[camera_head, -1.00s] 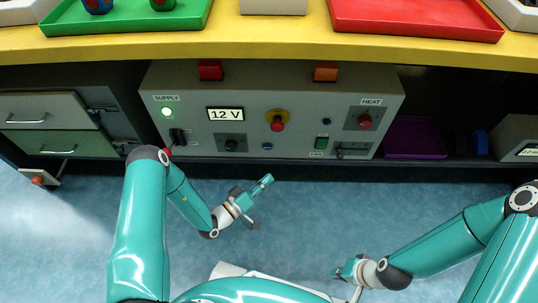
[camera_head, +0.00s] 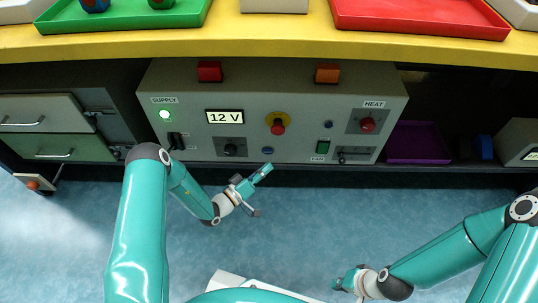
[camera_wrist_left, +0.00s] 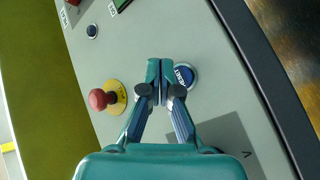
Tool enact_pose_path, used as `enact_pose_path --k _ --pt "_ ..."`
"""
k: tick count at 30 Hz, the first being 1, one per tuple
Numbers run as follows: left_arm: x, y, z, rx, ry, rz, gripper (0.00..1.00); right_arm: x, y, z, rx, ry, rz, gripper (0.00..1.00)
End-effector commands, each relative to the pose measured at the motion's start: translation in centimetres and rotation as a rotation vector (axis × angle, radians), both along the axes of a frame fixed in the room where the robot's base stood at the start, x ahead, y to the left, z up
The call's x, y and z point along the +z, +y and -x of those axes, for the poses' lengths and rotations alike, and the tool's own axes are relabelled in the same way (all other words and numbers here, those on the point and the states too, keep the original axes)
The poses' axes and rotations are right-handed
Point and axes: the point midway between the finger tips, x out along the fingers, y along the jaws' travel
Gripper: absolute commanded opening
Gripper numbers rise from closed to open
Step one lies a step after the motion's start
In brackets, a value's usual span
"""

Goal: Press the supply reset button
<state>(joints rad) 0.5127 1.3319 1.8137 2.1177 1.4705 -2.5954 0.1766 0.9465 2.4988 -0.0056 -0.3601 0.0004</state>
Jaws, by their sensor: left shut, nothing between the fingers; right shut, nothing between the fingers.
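The grey control panel (camera_head: 190,95) stands under the yellow bench. On its lower middle edge is a small blue button (camera_head: 267,151). In the left wrist view this blue button (camera_wrist_left: 185,74) carries white lettering that looks like "RESET". My left gripper (camera_head: 267,169) is shut and empty, its tips just below the button in the head view. In the left wrist view the shut fingertips (camera_wrist_left: 160,66) overlap the button's left edge; I cannot tell whether they touch it. My right gripper (camera_head: 337,279) is shut and empty, low over the floor, away from the panel.
A red knob on a yellow disc (camera_head: 278,126) sits above the blue button, close to my left fingers. A second blue button (camera_head: 329,125) is to the right. A black knob (camera_head: 230,148) is to the left. The SUPPLY lamp (camera_head: 165,114) glows green; the display (camera_head: 225,117) reads 12 V.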

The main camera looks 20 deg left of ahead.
Motion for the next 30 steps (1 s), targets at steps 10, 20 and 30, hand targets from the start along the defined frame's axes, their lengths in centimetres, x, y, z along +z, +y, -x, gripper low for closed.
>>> enact_pose_path --k 10,20,30 --pt "0.0 0.7 -2.7 -0.001 -0.001 -0.001 0.00 -1.3 0.0 0.0 0.000 0.000 0.000 0.00" --pt "0.0 0.7 -2.8 -0.002 0.001 0.000 0.00 -1.3 0.0 0.0 0.000 0.000 0.000 0.00" --pt "0.0 0.6 -2.8 -0.003 0.000 0.001 0.00 -1.3 0.0 0.0 0.000 0.000 0.000 0.00"
